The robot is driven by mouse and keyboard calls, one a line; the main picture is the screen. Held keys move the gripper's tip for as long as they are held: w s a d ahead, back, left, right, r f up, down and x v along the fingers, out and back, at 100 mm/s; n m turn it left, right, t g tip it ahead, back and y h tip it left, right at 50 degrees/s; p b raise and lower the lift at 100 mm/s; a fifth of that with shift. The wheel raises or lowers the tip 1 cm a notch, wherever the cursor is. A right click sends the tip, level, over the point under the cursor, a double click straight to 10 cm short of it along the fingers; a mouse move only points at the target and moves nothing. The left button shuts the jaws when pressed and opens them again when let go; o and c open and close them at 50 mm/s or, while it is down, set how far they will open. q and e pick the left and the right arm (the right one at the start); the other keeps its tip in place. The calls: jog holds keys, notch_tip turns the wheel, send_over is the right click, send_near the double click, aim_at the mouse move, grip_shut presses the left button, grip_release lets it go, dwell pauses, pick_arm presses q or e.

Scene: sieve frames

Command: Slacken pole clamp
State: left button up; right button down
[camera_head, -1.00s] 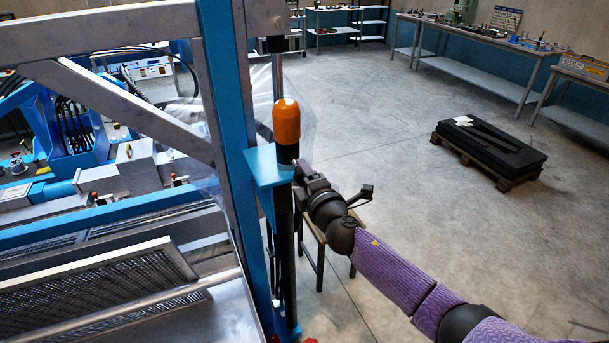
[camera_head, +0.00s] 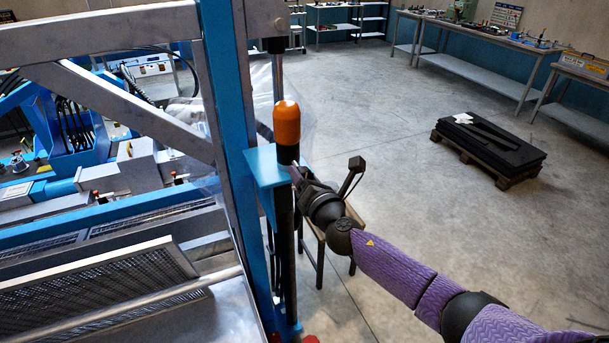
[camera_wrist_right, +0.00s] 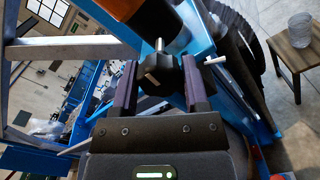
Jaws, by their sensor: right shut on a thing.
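A black pole with an orange cap (camera_head: 287,122) stands upright beside the blue frame post. A light blue bracket (camera_head: 266,168) joins the post and the pole just below the cap. My right gripper (camera_head: 297,172) reaches in from the right at the bracket; my arm partly hides the spot. In the right wrist view, the fingers of my right gripper (camera_wrist_right: 160,82) are shut on a black lobed clamp knob (camera_wrist_right: 159,73). A bright metal stud (camera_wrist_right: 159,46) sticks out of the knob toward the pole. My left gripper is not in view.
The blue post (camera_head: 228,130) and grey machine frame stand close on the left. A small wooden stool (camera_head: 318,238) is behind my wrist; it also shows in the right wrist view (camera_wrist_right: 294,50). A pallet with black panels (camera_head: 490,148) lies farther right. The floor between is open.

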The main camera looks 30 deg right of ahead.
jog(key=shift+n, duration=0.8)
jog(key=shift+f, duration=0.1)
jog(key=shift+c, duration=0.4)
grip_release()
jog(key=s, duration=1)
jog(key=shift+a, duration=0.3)
